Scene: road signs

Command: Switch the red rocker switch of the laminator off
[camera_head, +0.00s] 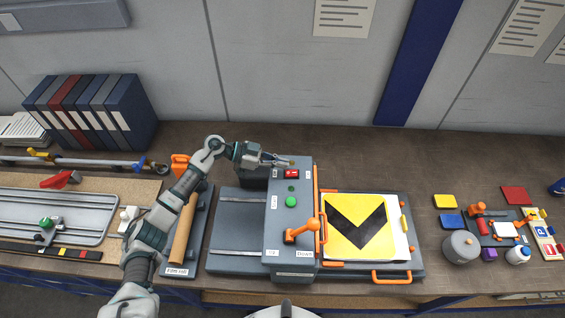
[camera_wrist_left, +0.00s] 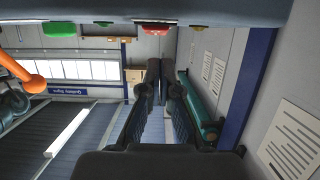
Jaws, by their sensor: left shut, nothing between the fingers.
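The laminator (camera_head: 276,240) is a grey machine in the middle of the bench. Its red rocker switch (camera_head: 292,174) sits near the far end of the top panel; whether it is on or off is too small to tell. It also shows at the top edge of the wrist view (camera_wrist_left: 154,25). My left gripper (camera_head: 288,163) is shut and empty, its fingertips at the far end of the panel, just beyond the switch. In the wrist view its fingers (camera_wrist_left: 160,66) are together, apart from the switch. My right gripper is not in view.
A green button (camera_head: 291,201) and an orange lever (camera_head: 303,233) are on the same panel. A yellow sign with a black chevron (camera_head: 340,210) lies to the right. Binders (camera_head: 95,108) stand at the back left. The bench behind the laminator is clear.

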